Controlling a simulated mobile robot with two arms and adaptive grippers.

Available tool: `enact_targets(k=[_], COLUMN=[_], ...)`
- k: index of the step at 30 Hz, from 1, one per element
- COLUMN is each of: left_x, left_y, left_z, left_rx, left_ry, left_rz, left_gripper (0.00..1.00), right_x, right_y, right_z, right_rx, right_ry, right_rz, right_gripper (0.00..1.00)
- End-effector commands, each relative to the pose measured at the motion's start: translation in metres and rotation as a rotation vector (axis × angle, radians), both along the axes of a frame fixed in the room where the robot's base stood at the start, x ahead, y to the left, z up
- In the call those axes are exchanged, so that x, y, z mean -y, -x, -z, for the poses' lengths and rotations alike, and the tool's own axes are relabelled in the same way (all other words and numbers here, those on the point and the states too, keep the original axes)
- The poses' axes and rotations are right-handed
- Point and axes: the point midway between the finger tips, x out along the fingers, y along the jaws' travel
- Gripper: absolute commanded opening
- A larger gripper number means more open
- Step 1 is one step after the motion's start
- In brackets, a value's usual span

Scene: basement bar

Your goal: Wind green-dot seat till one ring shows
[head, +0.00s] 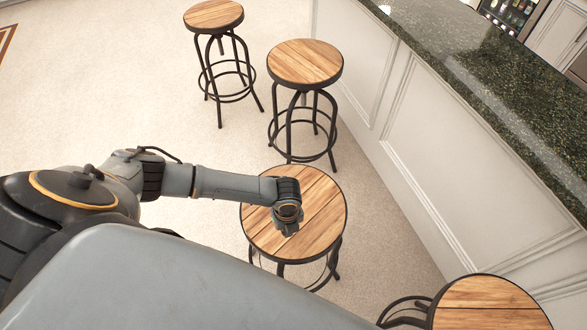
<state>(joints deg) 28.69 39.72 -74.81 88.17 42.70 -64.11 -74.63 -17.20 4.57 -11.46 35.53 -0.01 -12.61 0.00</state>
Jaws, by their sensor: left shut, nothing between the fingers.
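Several round wooden-topped stools with black metal legs stand along the bar. The nearest full stool seat (322,212) lies under my left gripper (287,229), which points down over the middle of it. The gripper is shut and empty; whether it touches the wood I cannot tell. Behind it stand a second stool (305,62) and a third stool (213,14). A fourth stool (488,305) is cut off at the bottom right. I cannot make out a clear green dot on any seat, and the shaft under the nearest seat is hidden. My right gripper is out of view.
The white panelled bar front (430,150) with a dark granite top (480,75) runs along the right side, close to the stools. The pale floor (100,90) at the left is clear.

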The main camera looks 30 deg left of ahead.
Motion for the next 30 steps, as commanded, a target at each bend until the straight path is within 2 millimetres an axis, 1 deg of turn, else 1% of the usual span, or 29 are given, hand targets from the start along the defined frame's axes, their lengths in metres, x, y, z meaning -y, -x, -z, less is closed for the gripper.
enact_targets(k=[8, 30], left_x=[0.0, 0.0], left_y=[0.0, 0.0], left_z=[0.003, 0.025], left_rx=[-0.001, -0.001], left_ry=[0.001, 0.001], left_rz=[0.0, 0.0], left_gripper=[0.0, 0.0], right_x=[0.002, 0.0], right_y=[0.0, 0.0], right_z=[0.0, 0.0], right_rx=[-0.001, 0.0], right_ry=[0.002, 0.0], right_rz=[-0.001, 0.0], right_gripper=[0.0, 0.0])
